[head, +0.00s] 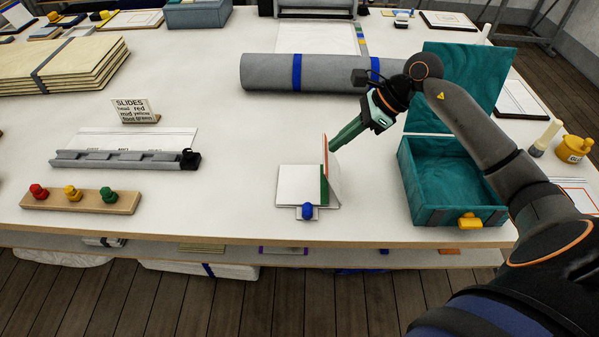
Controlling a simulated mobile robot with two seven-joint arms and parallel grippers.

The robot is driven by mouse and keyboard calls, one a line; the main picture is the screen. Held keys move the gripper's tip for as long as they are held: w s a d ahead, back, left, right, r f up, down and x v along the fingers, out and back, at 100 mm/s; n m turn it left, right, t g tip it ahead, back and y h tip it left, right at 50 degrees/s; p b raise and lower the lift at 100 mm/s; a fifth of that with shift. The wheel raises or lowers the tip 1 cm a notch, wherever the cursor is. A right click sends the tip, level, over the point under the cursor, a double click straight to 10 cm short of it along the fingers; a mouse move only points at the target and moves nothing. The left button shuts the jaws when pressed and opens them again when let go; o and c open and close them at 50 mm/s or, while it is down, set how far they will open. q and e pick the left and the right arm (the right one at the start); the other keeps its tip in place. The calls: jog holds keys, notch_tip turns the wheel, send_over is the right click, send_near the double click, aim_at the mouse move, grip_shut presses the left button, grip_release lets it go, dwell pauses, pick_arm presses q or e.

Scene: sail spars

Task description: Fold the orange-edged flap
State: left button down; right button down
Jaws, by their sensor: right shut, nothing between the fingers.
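A small white folding board (297,185) lies near the front edge of the table, with a blue knob (307,210) at its front. The orange-edged flap (334,182) stands roughly upright at the board's right side. Its orange edge shows along the upper left, and a green strip (324,188) shows lower down. My right gripper (333,147) is shut and empty, its green fingers pointing down-left at the top of the flap. I cannot tell whether the tips touch it. My left gripper is not in view.
An open teal box (450,215) with a yellow latch stands close on the right. A grey roll (262,72) with blue bands lies behind. At left are a grey rail (120,160) and a wooden strip (85,207) with coloured knobs. The table between these and the board is clear.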

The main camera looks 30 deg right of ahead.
jog(key=shift+w+a+f, duration=0.2)
jog(key=shift+a+f, duration=0.1)
jog(key=shift+f, duration=0.3)
jog(key=shift+r, duration=0.15)
jog(key=shift+w+a+f+b, duration=0.45)
jog(key=shift+a+f, duration=0.1)
jog(key=shift+a, duration=0.2)
jog(key=shift+w+a+f+b, duration=0.4)
jog(key=shift+w+a+f, duration=0.1)
jog(key=shift+a, duration=0.2)
jog(key=shift+b+x, duration=1.25)
jog(key=shift+x, duration=0.8)
jog(key=shift+a+r, duration=0.15)
